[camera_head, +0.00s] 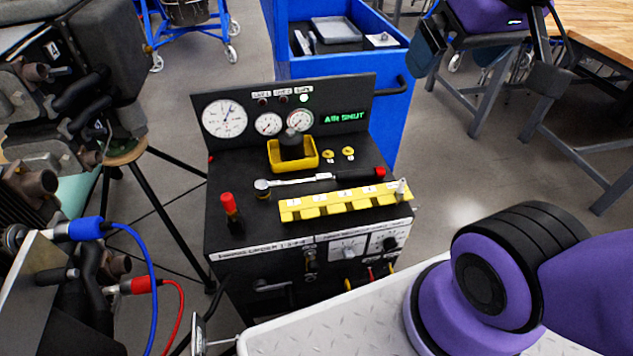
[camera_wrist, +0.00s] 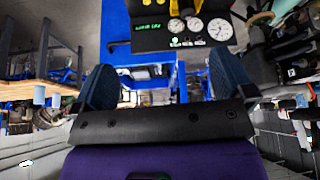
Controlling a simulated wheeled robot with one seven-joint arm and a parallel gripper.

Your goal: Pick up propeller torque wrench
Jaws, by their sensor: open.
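The torque wrench (camera_head: 300,181) lies across the black console's sloping top in the head view. Its silver round head is at the left, and its black handle with a red end points right. It lies behind a yellow slotted block (camera_head: 345,201) and in front of a yellow tray (camera_head: 292,154). My gripper (camera_head: 455,62) is at the upper right of the head view, well apart from the wrench. In the wrist view my gripper (camera_wrist: 164,80) shows two widely spaced dark blue fingers with nothing between them. I cannot make out the wrench in that view.
The console's gauge panel (camera_head: 290,112) rises behind the wrench. A red-topped tool (camera_head: 231,213) stands at its left. A blue cart (camera_head: 340,55) is behind, a tripod stand with machinery (camera_head: 70,120) at left, and a wooden table (camera_head: 600,30) at upper right.

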